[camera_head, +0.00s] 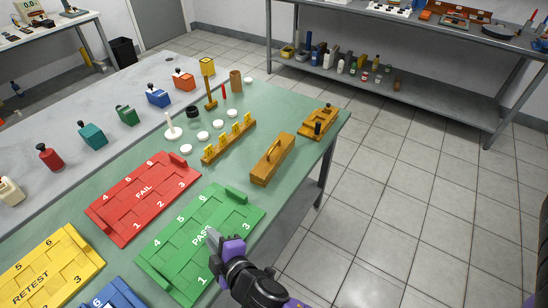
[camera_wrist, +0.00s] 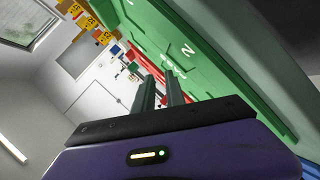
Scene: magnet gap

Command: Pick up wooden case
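The wooden case (camera_head: 272,158) is a long light-brown box with a handle on top. It lies on the green table mat near the table's right edge in the head view. I cannot make it out with certainty in the wrist view. My gripper (camera_head: 211,236) is over the green PASS tray (camera_head: 165,258), nearer the camera than the case and well apart from it. In the wrist view my gripper's two dark fingers (camera_wrist: 160,88) stand a little apart, with nothing between them.
A wooden rack with yellow tags (camera_head: 228,142) stands left of the case, and a wooden block device (camera_head: 317,122) lies beyond it. The red FAIL tray (camera_head: 143,196) and yellow RETEST tray (camera_head: 48,268) lie to the left. The floor right of the table is clear.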

